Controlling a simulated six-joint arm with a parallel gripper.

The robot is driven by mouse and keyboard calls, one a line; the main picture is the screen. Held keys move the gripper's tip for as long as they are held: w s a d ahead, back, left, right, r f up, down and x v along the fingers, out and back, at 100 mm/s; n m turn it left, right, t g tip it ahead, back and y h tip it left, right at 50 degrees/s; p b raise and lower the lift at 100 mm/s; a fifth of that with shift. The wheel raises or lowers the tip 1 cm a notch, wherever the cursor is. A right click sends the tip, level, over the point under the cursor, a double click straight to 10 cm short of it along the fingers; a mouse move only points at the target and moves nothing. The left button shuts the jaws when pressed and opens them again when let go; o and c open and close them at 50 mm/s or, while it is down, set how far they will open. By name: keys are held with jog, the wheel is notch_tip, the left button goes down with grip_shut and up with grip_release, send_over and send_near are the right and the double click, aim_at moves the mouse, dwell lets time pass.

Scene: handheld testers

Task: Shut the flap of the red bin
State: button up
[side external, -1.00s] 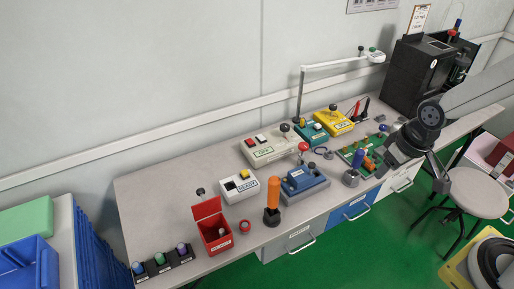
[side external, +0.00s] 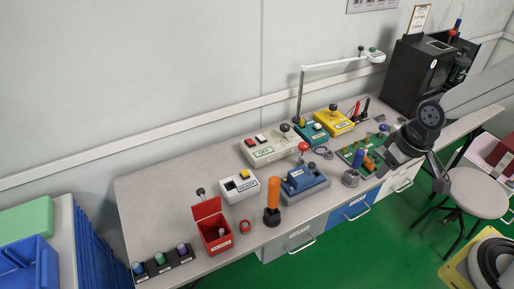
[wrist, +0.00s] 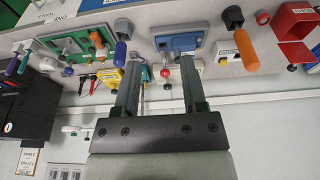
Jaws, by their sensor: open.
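The red bin (side external: 216,237) stands near the front left of the bench in the side external view. The bin also shows at the upper right of the wrist view (wrist: 294,22), partly cut off by the frame edge. My gripper (side external: 441,183) is at the right end of the bench, far from the bin. In the wrist view its two fingers (wrist: 158,72) are apart with nothing held between them.
An orange-handled device (side external: 272,195) and a red ring (side external: 245,226) stand right of the bin. A rack of coloured knobs (side external: 162,262) lies to its left. Several tester boxes, including a blue one (side external: 304,184), fill the middle. The bench's left surface (side external: 150,205) is clear.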

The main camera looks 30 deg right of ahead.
jog(key=shift+w, duration=0.1)
jog(key=c, duration=0.4)
jog(key=shift+w+a+r, duration=0.1)
jog(key=shift+w+a, duration=0.05)
jog(key=shift+w, duration=0.05)
grip_shut()
jog(key=w+a+t, duration=0.1)
jog(key=w+a, duration=1.2)
jog(key=w, duration=0.4)
jog(key=w+a+f+t, duration=0.1)
jog(key=w+a, duration=0.2)
jog(key=a, duration=0.8)
jog(key=w+a+f+t, duration=0.1)
jog(key=w+a, duration=0.3)
jog(key=a, duration=0.7)
jog(key=shift+w+a+f, duration=0.15)
jog(key=shift+a, duration=0.25)
